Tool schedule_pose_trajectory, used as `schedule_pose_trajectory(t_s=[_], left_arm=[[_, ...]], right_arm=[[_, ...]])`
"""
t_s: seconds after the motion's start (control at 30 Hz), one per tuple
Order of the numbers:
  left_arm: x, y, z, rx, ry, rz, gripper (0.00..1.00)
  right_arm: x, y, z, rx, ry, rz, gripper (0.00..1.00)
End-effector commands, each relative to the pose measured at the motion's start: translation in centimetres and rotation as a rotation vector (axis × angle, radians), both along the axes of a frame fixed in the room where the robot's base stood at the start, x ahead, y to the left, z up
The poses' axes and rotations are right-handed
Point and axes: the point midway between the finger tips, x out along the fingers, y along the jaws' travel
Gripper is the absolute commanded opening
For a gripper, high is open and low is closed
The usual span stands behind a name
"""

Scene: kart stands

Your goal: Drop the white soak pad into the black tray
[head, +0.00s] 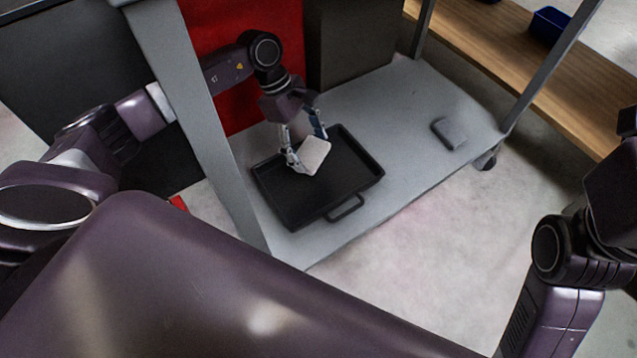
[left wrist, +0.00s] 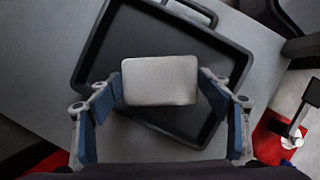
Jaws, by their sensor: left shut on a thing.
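The white soak pad (head: 314,154) is a small pale block with rounded corners. My left gripper (head: 304,152) is shut on it and holds it over the black tray (head: 345,192). In the left wrist view the pad (left wrist: 159,80) sits between the two blue-padded fingers (left wrist: 160,85), with the tray (left wrist: 232,62) behind it. How high the pad is above the tray floor is hard to tell. The tray is shallow with a raised rim and a handle at its front side. My right arm shows at the right edge of the head view, but its fingers are out of sight.
The tray lies on a grey shelf (head: 400,105) of a cart with upright posts (head: 195,100). A grey pad (head: 449,132) lies on the shelf to the right. A red panel (head: 225,40) stands behind. A wooden shelf (head: 520,65) with a blue bin (head: 549,25) is at the upper right.

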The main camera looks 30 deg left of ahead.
Motion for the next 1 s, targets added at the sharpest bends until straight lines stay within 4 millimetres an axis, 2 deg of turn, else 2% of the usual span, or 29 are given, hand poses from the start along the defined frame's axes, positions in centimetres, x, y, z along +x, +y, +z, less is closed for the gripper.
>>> schedule_pose_trajectory(t_s=[0.03,0.07,0.23,0.5,0.63,1.0], left_arm=[[0.0,0.0,0.0,0.0,0.0,0.0,0.49],[0.0,0.0,0.0,0.0,0.0,0.0,0.75],[0.0,0.0,0.0,0.0,0.0,0.0,0.92],[0.0,0.0,0.1,0.0,0.0,0.0,0.92],[0.1,0.4,0.9,0.001,-0.002,0.002,0.92],[0.2,3.3,7.7,0.002,-0.003,0.002,0.92]], right_arm=[[0.0,0.0,0.0,0.0,0.0,0.0,0.4],[0.0,0.0,0.0,0.0,0.0,0.0,0.4],[0.0,0.0,0.0,0.0,0.0,0.0,0.4],[0.0,0.0,-0.1,0.001,0.001,0.0,0.4],[0.0,0.0,-0.1,0.001,0.001,0.0,0.4],[0.0,0.0,0.0,0.001,0.001,0.0,0.4]])
